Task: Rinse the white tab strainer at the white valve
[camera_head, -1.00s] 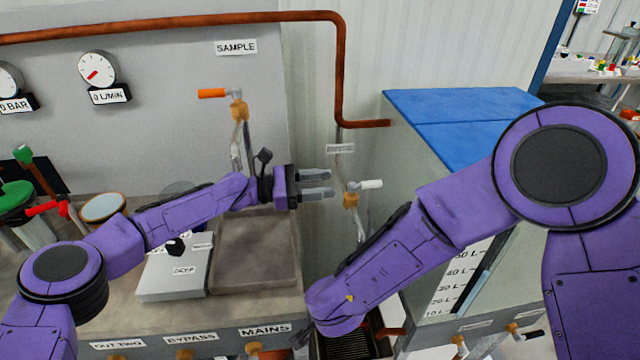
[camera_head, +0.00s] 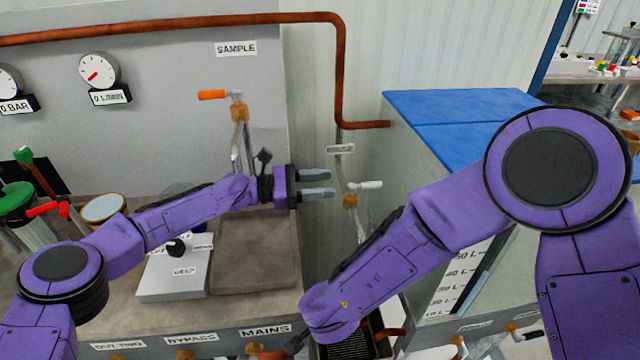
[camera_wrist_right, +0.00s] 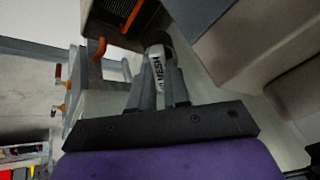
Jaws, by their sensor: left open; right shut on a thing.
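The white valve (camera_head: 366,186) has a white lever on a brass body, on a thin pipe right of the bench. My left gripper (camera_head: 316,184) is open and empty, its fingertips pointing right, a little left of the white lever. In the right wrist view my right gripper (camera_wrist_right: 160,84) is shut on a white strainer (camera_wrist_right: 157,62) with "MESH" lettering. Its tab cannot be made out. In the head view the right gripper and strainer are hidden below my right forearm.
A blue-topped tank (camera_head: 460,115) stands right. An orange-handled sample valve (camera_head: 238,108) is above the bench. A grey tray (camera_head: 252,268) lies on the bench.

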